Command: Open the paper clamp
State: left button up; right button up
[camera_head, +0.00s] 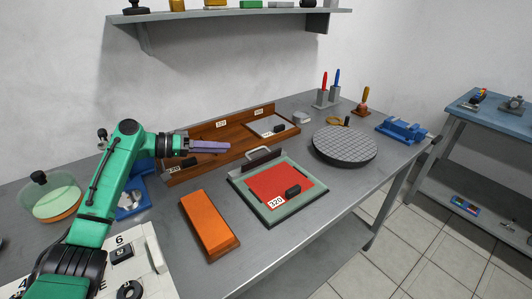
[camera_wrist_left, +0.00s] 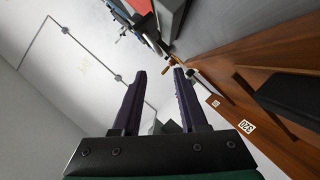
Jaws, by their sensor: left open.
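The paper clamp (camera_head: 263,159) is a dark grey bar with a light curved handle, along the back edge of a pale green board (camera_head: 267,218). I cannot tell whether it is open or shut. A red sheet (camera_head: 272,184) lies on the board, with a dark block (camera_head: 292,191) and a "320" label on it. My left gripper (camera_head: 226,146) is open and empty, to the left of the clamp and apart from it, in front of the wooden tray in the picture. Its purple fingers also show in the left wrist view (camera_wrist_left: 161,72). My right gripper is out of view.
A wooden tray (camera_head: 168,183) with labelled sections lies behind the board. An orange block (camera_head: 209,222) lies left of it, a round dark grid plate (camera_head: 344,146) right. A blue vise (camera_head: 402,129) stands at the far right. Bare bench shows in front of the board.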

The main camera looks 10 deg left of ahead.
aim_at(256, 150)
pick_arm(q)
jog(key=p+x, duration=0.1)
jog(key=x, duration=1)
jog(key=shift+w+d+f, duration=0.1)
jog(key=shift+w+d, duration=0.05)
jog(key=shift+d, duration=0.2)
jog(key=shift+a, duration=0.1)
grip_shut()
